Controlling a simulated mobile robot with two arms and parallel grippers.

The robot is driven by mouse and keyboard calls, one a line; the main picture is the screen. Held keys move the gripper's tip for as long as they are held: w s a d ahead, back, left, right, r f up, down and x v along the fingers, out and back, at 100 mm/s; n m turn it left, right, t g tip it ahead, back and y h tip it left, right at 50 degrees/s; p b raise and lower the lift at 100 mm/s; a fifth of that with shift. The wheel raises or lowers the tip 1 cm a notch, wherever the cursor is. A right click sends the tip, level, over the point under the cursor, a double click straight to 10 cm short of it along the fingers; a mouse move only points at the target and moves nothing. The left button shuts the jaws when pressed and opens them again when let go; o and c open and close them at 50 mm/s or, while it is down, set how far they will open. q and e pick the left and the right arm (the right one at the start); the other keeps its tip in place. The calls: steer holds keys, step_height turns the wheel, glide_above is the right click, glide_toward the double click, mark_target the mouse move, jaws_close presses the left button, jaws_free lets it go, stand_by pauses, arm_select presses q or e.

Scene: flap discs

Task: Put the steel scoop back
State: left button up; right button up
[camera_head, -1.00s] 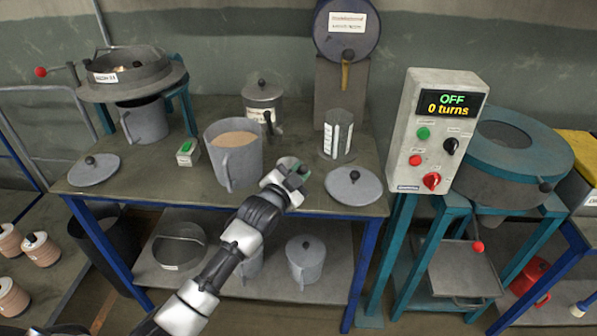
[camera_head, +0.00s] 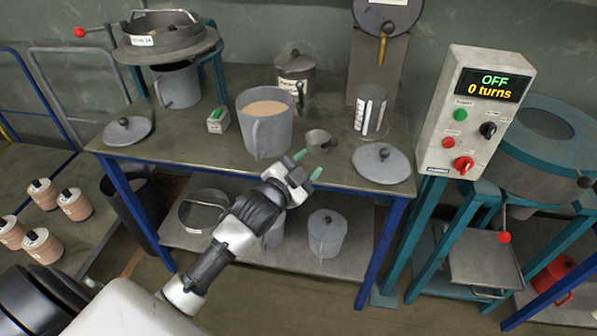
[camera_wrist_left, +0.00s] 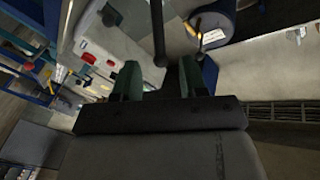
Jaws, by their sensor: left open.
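A small steel cup that looks like the scoop (camera_head: 318,139) sits on the workbench (camera_head: 215,150), just right of a large grey jug (camera_head: 264,133) holding tan powder. My left gripper (camera_head: 308,165) is open and empty, with green fingertips. It is apart from the scoop, on its near side at the bench's front edge. In the left wrist view, the open fingers (camera_wrist_left: 157,78) show, with a dark rod with a round end (camera_wrist_left: 159,42) above the gap. I cannot tell what that rod belongs to. My right gripper is not in view.
A lidded canister (camera_head: 295,75), a glass-like measuring cylinder (camera_head: 369,112) and a flat lid (camera_head: 381,164) stand around the scoop. A control box (camera_head: 473,115) reading OFF, 0 turns is at the right. Lower shelf (camera_head: 345,262) holds pots.

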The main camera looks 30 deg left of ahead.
arm_select(q)
steer(key=shift+s+a, duration=0.15)
steer(key=shift+s, duration=0.6)
steer(key=shift+s+a, duration=0.1)
steer(key=shift+s, duration=0.6)
steer(key=s+a+f+n+g+y, duration=0.1)
steer(key=s+f+g, duration=0.2)
steer(key=f, duration=0.8)
steer(key=s+f+n+g+y, duration=0.1)
steer(key=s+f+n+g, duration=0.15)
steer(key=f, duration=0.95)
steer(key=s+a+f+n+g+y, duration=0.15)
steer(key=s+f, duration=0.25)
steer(key=f, duration=0.7)
steer(key=s+d+f+g, duration=0.1)
steer(key=s+f+g, duration=0.2)
steer(key=s+f, duration=0.4)
steer(key=s+d+f+n+g, duration=0.1)
steer(key=s+f+g, duration=0.2)
steer(key=s+f, duration=0.4)
steer(key=s+d+f+n+g, duration=0.1)
steer(key=s+f+g, duration=0.2)
steer(key=s, duration=1.7)
step_height(320, 180, down, 5)
steer(key=shift+s+d+r+g, duration=0.2)
steer(key=shift+s+d+g, duration=0.05)
steer(key=shift+s+g, duration=0.15)
